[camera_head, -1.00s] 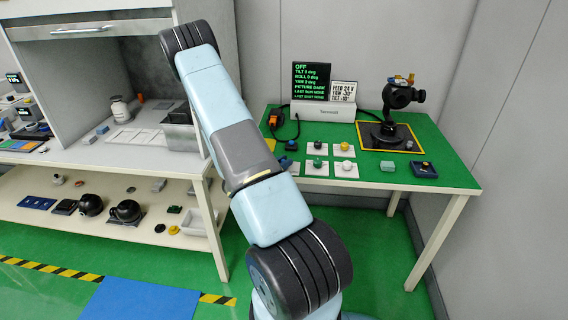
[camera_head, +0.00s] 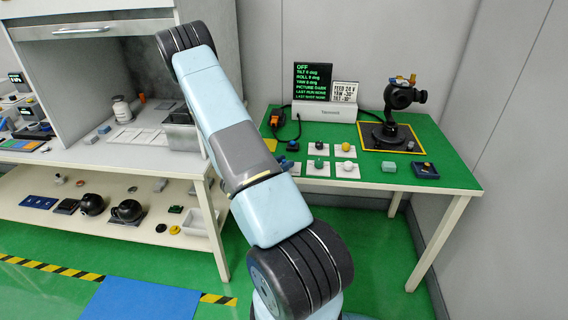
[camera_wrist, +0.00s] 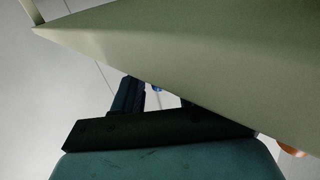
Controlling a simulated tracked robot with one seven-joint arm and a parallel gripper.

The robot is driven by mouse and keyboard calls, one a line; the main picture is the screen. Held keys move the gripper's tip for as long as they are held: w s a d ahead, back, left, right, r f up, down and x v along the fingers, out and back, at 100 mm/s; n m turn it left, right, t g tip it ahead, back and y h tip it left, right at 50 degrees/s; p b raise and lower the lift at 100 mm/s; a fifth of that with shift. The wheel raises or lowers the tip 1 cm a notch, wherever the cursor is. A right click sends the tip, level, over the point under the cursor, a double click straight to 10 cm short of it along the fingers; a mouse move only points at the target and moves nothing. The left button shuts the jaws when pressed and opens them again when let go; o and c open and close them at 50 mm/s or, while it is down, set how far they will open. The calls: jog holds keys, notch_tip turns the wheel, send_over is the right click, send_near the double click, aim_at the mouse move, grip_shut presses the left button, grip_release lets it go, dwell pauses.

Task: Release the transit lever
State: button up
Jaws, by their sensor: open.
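The gimbal camera (camera_head: 403,97) stands upright on a dark base plate with a yellow border (camera_head: 413,150) at the back right of the green table. Small orange-yellow parts (camera_head: 403,79) sit on top of it. I cannot tell which part is the transit lever. In the head view my arm hides most of my gripper. In the wrist view my open gripper (camera_wrist: 150,100) shows dark fingers in front of its teal body, with a large pale surface close above that hides part of them. The gimbal is not recognisable in the wrist view.
A bench with a shelf (camera_head: 100,217) stands left. A wall closes the right.

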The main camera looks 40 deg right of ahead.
jog(key=a, duration=1.3)
jog(key=shift+w+a, duration=0.2)
jog(key=shift+w, duration=0.05)
